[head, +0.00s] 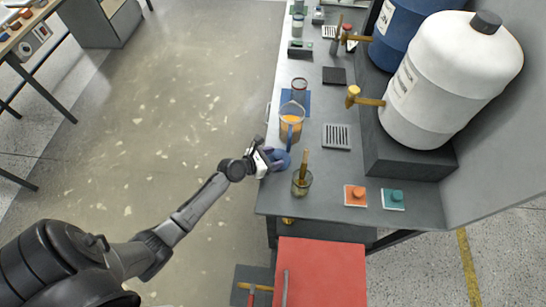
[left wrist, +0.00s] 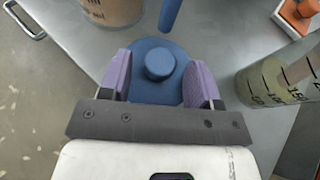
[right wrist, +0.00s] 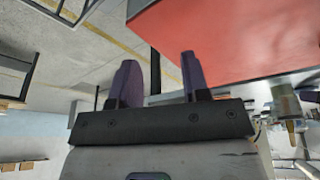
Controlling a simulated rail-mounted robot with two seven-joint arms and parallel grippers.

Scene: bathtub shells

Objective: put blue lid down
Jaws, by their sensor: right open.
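The blue lid (head: 281,161) is a round disc with a raised knob, at the bench's left edge. In the left wrist view the lid (left wrist: 158,62) fills the gap between the purple fingers of my left gripper (left wrist: 160,80). The fingers press on its two sides, and the lid is level with its knob up. I cannot tell if its underside touches the bench. In the head view my left gripper (head: 266,162) partly covers it. My right gripper (right wrist: 158,80) is open and empty, near a red surface (right wrist: 235,40); it is out of the head view.
A grey grate (head: 337,136) and orange and teal knobbed blocks (head: 355,196) lie farther right. Bare bench lies between.

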